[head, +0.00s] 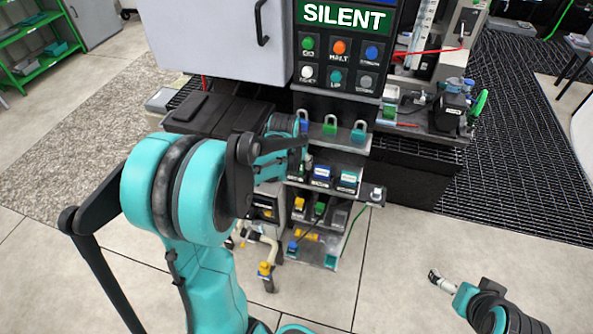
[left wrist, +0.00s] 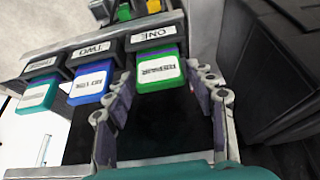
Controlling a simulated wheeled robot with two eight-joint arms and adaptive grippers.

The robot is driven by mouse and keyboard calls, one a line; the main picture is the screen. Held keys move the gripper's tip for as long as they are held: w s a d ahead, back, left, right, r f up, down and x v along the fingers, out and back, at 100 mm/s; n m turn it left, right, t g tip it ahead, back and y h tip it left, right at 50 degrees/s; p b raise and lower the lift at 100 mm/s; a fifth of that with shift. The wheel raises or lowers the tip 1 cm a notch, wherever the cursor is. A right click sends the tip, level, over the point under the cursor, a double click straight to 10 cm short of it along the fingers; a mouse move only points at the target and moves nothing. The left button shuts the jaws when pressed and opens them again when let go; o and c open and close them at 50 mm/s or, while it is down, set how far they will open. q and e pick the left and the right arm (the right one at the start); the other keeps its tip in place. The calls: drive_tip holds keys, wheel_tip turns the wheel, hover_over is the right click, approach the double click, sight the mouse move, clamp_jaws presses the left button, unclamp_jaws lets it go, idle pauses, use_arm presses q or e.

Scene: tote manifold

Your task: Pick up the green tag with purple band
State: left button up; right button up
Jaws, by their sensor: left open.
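In the left wrist view, a green tag (left wrist: 158,74) with a purple-blue band and a white label sits under the black holder marked ONE (left wrist: 155,36). My left gripper (left wrist: 165,80) is open, one finger on each side of this tag. I cannot tell whether the fingers touch it. In the head view my left gripper (head: 300,158) is at the shelf front, and the green tag is mostly hidden there. My right gripper (head: 437,279) is low at the right, over bare floor, away from the shelf; its jaw state is unclear.
A blue tag (left wrist: 92,82) and a teal tag (left wrist: 39,93) hang beside the green one. Padlocks (head: 330,126) are on the ledge above. A dark box (left wrist: 275,80) stands close to the right finger. Below are a lower shelf and a yellow-ended pipe (head: 265,270).

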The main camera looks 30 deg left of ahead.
use_arm(q)
drive_tip(key=c, duration=0.8)
